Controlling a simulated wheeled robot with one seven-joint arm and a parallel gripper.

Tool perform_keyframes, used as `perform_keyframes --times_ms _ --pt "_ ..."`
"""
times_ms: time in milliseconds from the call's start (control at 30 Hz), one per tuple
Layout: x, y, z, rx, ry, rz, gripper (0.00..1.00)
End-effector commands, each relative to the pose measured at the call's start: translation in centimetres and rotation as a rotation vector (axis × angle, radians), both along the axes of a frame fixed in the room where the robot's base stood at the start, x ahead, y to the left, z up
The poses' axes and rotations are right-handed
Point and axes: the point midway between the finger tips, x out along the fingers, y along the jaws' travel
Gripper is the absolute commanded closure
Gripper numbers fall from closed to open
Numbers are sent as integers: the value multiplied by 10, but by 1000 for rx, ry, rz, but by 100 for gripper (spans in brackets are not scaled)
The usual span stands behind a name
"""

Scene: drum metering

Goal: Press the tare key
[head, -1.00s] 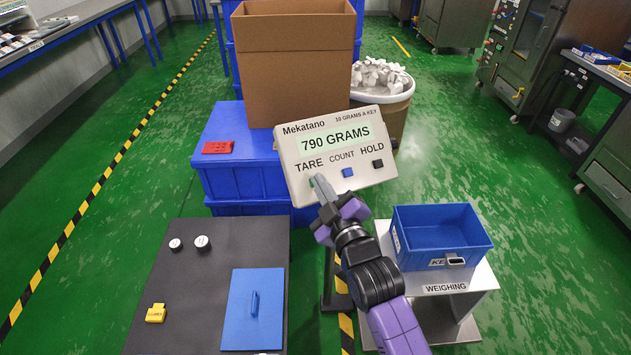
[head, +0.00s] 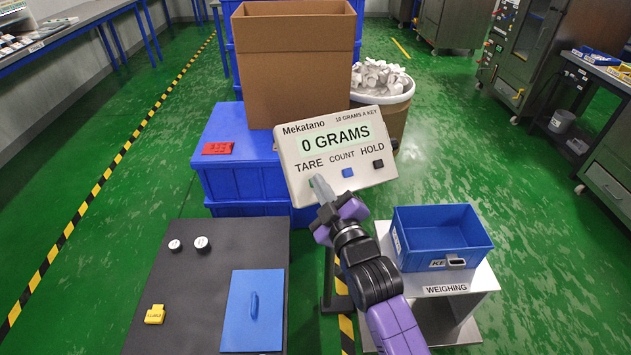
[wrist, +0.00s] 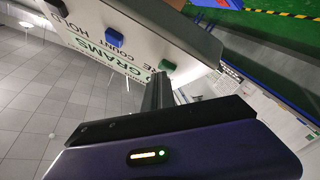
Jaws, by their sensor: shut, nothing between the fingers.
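The Mekatano indicator (head: 302,151) is a pale tilted box whose display reads 0 GRAMS. It has keys labelled TARE, COUNT and HOLD. The green tare key shows in the wrist view (wrist: 167,65), just beyond the fingertips. In the head view my gripper (head: 320,188) is shut and empty, its tips at the tare key and covering most of it. I cannot tell whether the tips touch the key. The blue count key (head: 347,172) and the black hold key (head: 378,163) are clear of the gripper.
A blue bin (head: 442,222) stands on the weighing platform (head: 483,282) at right. A dark table (head: 190,285) at left holds a blue lid (head: 240,310), a yellow block (head: 155,314) and two small round weights. A cardboard box (head: 290,90) stands behind the indicator.

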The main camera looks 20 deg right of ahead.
Motion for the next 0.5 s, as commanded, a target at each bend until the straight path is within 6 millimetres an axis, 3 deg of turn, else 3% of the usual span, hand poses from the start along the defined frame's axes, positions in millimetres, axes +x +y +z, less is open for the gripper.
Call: perform_keyframes --times_ms 500 --pt "-11 0 10 0 1 -1 100"
